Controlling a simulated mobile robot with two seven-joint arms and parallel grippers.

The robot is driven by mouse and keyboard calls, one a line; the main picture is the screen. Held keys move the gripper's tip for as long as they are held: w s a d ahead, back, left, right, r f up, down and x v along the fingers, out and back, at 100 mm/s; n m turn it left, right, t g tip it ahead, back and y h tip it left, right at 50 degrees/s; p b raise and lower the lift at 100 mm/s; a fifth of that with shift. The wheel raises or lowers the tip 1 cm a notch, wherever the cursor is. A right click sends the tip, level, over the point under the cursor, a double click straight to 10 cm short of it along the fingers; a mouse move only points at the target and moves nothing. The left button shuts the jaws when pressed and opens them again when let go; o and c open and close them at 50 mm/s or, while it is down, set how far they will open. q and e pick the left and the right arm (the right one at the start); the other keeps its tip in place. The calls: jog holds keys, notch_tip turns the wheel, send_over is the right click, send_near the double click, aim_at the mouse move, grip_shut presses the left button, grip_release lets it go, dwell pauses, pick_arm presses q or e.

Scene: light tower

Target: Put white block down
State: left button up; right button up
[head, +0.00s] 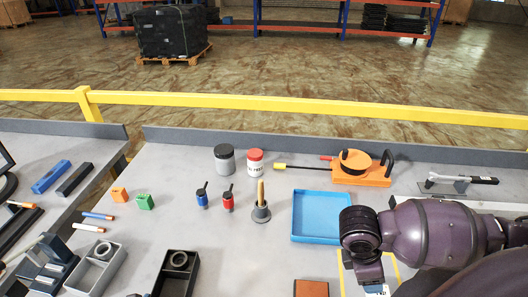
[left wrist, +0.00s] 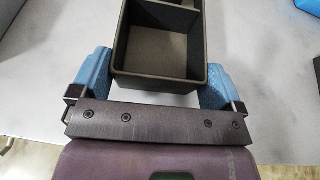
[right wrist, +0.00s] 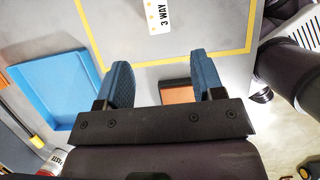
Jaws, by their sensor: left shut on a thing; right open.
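A white piece lettered "3 WAY" (right wrist: 158,15) lies inside a yellow outline in the right wrist view. Its near part shows at the bottom of the head view (head: 377,291); I cannot tell if it is a block or a flat label. My right gripper (right wrist: 158,82) is open and empty above the table, near a brown-topped block (right wrist: 178,93). My left gripper (left wrist: 160,80) is shut on a black compartment box (left wrist: 160,82), one finger on each side. The visible near compartment is empty. The left gripper is outside the head view.
A blue tray (head: 294,220) is left of my right arm. A peg (head: 261,210) stands beside red (head: 228,200) and blue (head: 202,198) small items. Jars (head: 224,160) and an orange device (head: 360,178) are at the back. A grey box (head: 95,275) is at left.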

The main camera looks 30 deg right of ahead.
jog(key=x, duration=0.6)
jog(key=shift+f, duration=0.1)
jog(key=shift+d+x, duration=0.15)
jog(key=shift+x, duration=1.15)
jog(key=shift+d+x, duration=0.15)
jog(key=shift+x, duration=1.2)
jog(key=shift+s, duration=0.1)
grip_shut()
jog(key=shift+r, duration=0.35)
notch_tip(320, 180, up, 10)
jog(key=shift+f, duration=0.1)
